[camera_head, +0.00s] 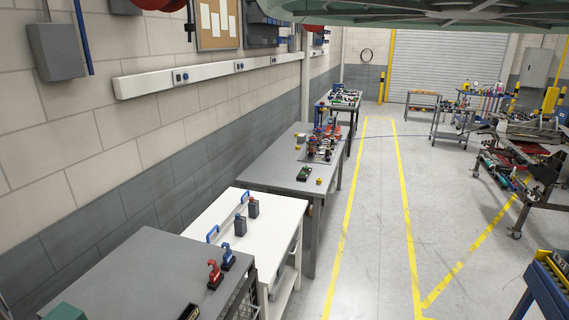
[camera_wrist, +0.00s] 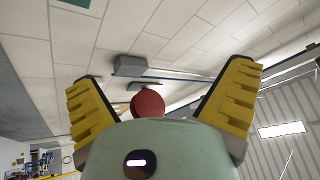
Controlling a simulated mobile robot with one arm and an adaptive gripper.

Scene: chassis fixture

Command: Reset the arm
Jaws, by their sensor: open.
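My gripper (camera_wrist: 161,72) shows in the wrist view with its two yellow ridged fingers spread wide apart. Its pale green body fills the lower middle of that view. No held object shows between the fingers. A red rounded thing (camera_wrist: 148,103) shows behind the body, against the wall and ceiling; I cannot tell what it is. My gripper does not show in the head view.
Along the left wall stand a grey cabinet (camera_head: 125,275), a white table (camera_head: 262,226) and a grey workbench (camera_head: 272,163) with parts on it. A pale green structure (camera_head: 400,14) spans the top. Loaded carts stand right. The yellow-lined floor (camera_head: 375,220) is clear.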

